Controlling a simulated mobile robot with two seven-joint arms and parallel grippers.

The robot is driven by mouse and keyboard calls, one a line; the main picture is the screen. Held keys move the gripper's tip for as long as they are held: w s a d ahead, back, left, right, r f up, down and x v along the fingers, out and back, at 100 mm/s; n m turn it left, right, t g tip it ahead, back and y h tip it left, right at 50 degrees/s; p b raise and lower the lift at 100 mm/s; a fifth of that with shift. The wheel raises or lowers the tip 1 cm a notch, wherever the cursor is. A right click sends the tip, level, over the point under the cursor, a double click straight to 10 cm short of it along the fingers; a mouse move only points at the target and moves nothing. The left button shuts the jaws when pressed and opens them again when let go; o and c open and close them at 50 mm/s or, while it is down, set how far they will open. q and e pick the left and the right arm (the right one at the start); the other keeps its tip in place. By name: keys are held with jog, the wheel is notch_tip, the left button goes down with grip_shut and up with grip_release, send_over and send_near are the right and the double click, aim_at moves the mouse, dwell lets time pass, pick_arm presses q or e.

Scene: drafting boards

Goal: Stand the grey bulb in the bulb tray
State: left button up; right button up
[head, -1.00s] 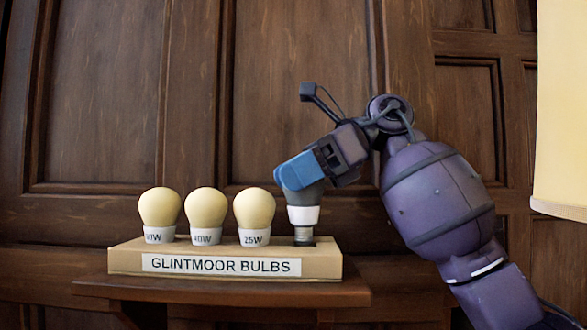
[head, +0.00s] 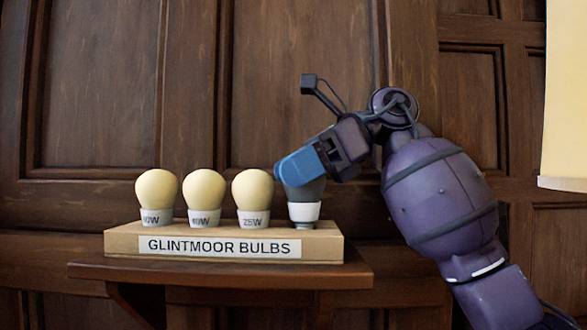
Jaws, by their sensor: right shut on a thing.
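The grey bulb (head: 304,205) is upright at the right end of the bulb tray (head: 325,250), with its white collar just above the tray top. Its lower base is mostly out of sight, in or at the tray. My right gripper (head: 292,172) is shut on the grey bulb's upper part, its blue fingers covering some of the glass. The tray is a tan block labelled "GLINTMOOR BULBS". My left gripper is not in view.
Three cream bulbs stand in the tray to the left: a left one (head: 156,190), a middle one (head: 204,190) and a 25W one (head: 252,190). The tray rests on a wooden shelf (head: 220,275) before a panelled wall. A cream panel (head: 565,100) hangs at the far right.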

jog(key=shift+f, duration=0.45)
jog(key=o, duration=0.8)
jog(key=shift+o, duration=0.2)
